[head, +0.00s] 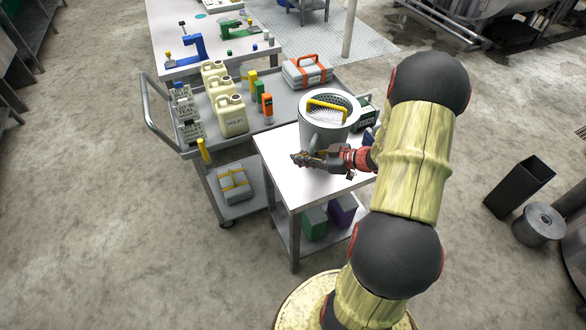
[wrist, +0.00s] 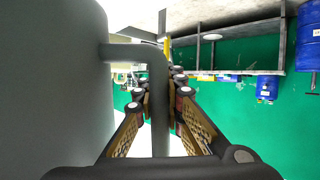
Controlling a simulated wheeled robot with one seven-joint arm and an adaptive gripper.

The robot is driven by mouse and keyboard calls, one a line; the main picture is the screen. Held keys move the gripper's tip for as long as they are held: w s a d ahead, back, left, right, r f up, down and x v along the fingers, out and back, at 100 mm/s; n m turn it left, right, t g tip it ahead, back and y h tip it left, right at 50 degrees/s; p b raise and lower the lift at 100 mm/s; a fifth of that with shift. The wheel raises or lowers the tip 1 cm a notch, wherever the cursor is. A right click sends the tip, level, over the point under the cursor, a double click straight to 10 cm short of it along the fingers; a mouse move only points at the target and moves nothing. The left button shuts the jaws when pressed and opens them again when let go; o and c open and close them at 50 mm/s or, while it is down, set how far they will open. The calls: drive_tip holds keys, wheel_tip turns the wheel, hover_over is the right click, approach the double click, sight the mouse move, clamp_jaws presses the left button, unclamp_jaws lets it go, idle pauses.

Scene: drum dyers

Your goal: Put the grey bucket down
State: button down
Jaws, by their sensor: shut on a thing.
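The grey bucket (head: 321,136) is upright over the white-topped small table (head: 283,158) in the head view. I cannot tell whether its base touches the top. A yellow-handled thing (head: 327,108) shows in its mouth. My gripper (head: 312,159) is at the bucket's near side, low over the table top. In the wrist view the bucket's grey wall (wrist: 55,90) fills the left. Its side handle (wrist: 159,105) runs down between the fingers of my gripper (wrist: 160,88), which are shut on it. The bucket's base is partly hidden by my gripper in the head view.
A grey cart (head: 187,140) stands behind and left, with cream jugs (head: 229,115), small bottles (head: 267,104) and a grey case with orange straps (head: 307,71). A dark meter (head: 367,115) is close right of the bucket. The table's front left is clear.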

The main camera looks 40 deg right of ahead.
drive_tip(key=shift+w+a+f+b, duration=0.1)
drive_tip(key=shift+w+f+b, duration=0.4)
drive_tip(key=shift+f, duration=0.55)
drive_tip(key=shift+w+a+f+b, duration=0.1)
drive_tip(key=shift+w+f+b, duration=0.35)
drive_tip(key=shift+f, duration=0.65)
drive_tip(key=shift+w+a+f+b, duration=0.1)
drive_tip(key=shift+w+f+b, duration=0.4)
drive_tip(key=shift+f, duration=0.7)
drive_tip(key=c, duration=2)
unclamp_jaws()
drive_tip(key=shift+o, duration=0.6)
drive_tip(key=p+v, duration=0.4)
drive_tip(key=v, duration=0.8)
